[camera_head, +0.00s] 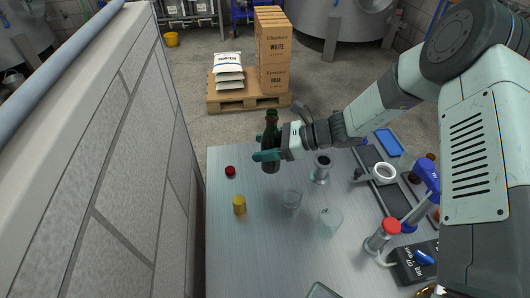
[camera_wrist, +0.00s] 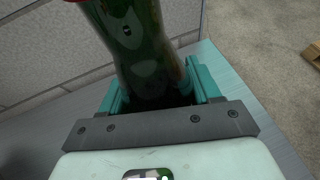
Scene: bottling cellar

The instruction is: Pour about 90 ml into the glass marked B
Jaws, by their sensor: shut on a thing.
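My gripper (camera_head: 268,155) is shut on a dark green bottle (camera_head: 271,133) near the far edge of the table. The bottle is about upright; I cannot tell whether its base touches the table. In the wrist view the bottle (camera_wrist: 135,45) stands between my teal fingers (camera_wrist: 158,88), and its top is cut off. Two clear glasses stand nearer the camera: one glass (camera_head: 291,200) at the middle and another glass (camera_head: 330,220) to its right. No letter is readable on either glass, and I cannot make out any liquid in them.
A small metal cup (camera_head: 321,170) stands right of the bottle. A red cap (camera_head: 230,171) and a yellow cylinder (camera_head: 239,204) are on the left. A dark tray (camera_head: 388,192), a red-topped metal device (camera_head: 384,236) and a dark box (camera_head: 415,262) fill the right side. A wall (camera_head: 110,150) rises at left.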

